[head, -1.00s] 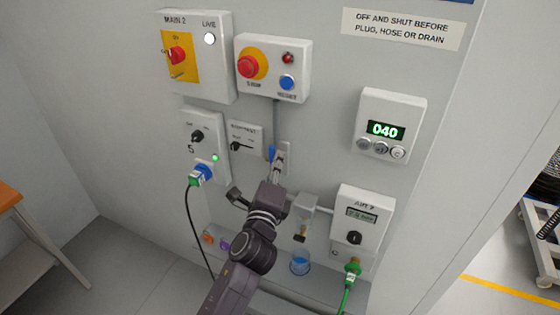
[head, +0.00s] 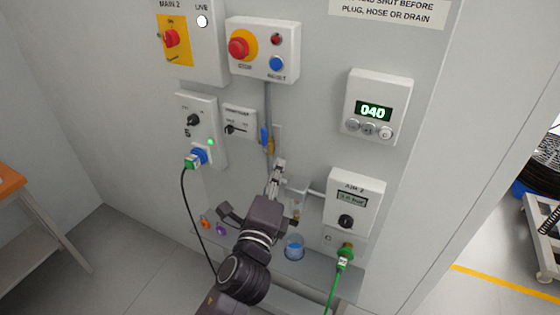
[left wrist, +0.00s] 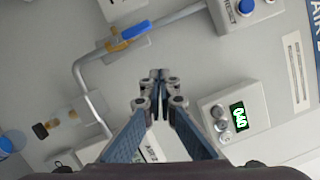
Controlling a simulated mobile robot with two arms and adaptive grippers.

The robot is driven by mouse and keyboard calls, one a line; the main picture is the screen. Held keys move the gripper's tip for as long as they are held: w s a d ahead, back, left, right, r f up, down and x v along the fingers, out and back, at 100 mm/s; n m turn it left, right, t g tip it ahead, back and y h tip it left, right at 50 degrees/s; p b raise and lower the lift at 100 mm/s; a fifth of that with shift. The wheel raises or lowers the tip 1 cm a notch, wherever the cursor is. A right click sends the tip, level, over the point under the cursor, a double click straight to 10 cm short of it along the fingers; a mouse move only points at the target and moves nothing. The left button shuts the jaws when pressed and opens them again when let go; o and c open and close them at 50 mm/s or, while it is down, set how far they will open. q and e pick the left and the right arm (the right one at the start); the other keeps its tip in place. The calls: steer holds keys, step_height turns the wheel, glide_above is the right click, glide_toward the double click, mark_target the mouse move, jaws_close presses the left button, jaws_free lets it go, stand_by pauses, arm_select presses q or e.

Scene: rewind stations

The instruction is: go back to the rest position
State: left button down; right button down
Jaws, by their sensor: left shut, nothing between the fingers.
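My left gripper (head: 279,164) is shut and empty in front of the wall panel in the head view. Its fingertips are just below a small valve with a blue handle (head: 265,137) on a grey pipe. In the left wrist view the closed fingers (left wrist: 158,76) point at the panel. The valve's blue handle (left wrist: 136,29) lies above and left of them there, apart from them. My right gripper is in neither view.
Around the arm are the AIR 2 box (head: 354,204) with a green plug (head: 345,252), a display box (head: 378,107) reading 040, a stop and reset box (head: 263,50), a socket box (head: 201,130) with a black cable, and a shelf (head: 321,277) bearing a blue cup (head: 294,247).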

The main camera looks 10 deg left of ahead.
arm_select(q)
steer(key=shift+s+a, duration=0.2)
steer(key=shift+s, duration=0.3)
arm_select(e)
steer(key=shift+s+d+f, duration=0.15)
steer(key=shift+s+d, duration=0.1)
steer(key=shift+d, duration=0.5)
